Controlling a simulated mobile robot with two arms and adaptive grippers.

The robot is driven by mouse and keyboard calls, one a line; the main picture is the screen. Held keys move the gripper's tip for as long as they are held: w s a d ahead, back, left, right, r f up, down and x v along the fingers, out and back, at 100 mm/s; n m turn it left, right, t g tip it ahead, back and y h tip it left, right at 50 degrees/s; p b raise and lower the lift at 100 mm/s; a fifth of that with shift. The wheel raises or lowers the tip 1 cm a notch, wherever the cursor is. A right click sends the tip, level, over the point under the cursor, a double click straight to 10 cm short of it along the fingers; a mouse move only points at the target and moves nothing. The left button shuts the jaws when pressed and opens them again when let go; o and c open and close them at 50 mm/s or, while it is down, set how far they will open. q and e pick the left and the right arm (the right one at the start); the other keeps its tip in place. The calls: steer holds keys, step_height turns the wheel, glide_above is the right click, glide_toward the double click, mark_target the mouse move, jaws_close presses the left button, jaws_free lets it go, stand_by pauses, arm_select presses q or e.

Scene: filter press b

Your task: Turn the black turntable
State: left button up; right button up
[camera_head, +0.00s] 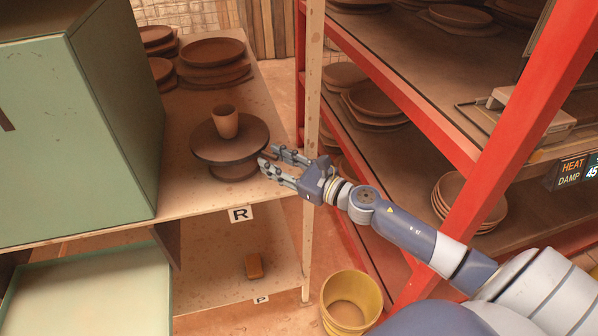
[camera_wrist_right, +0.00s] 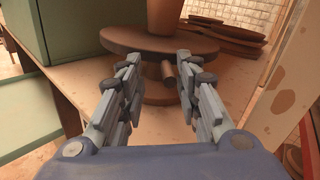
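The turntable (camera_head: 230,146) is a dark brown-black round disc on a short base, standing on a wooden shelf. A tan cup (camera_head: 225,121) stands upright on top of it. My right gripper (camera_head: 268,160) is open at the disc's right front edge. In the right wrist view the turntable (camera_wrist_right: 158,43) lies ahead of the fingers, and the gap between the right gripper's fingertips (camera_wrist_right: 156,64) is wide. A small cylindrical peg (camera_wrist_right: 168,73) under the disc shows between the fingertips. I cannot tell whether a finger touches the disc. My left gripper is not in view.
A green cabinet (camera_head: 110,110) stands left of the turntable. Stacked brown plates (camera_head: 212,62) sit behind it. A pale post (camera_head: 313,70) and a red rack (camera_head: 480,160) stand close to my right arm. A yellow bucket (camera_head: 351,300) is on the floor below.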

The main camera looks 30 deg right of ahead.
steer(key=v, duration=1)
steer(key=shift+s+d, duration=0.15)
steer(key=shift+s, duration=0.2)
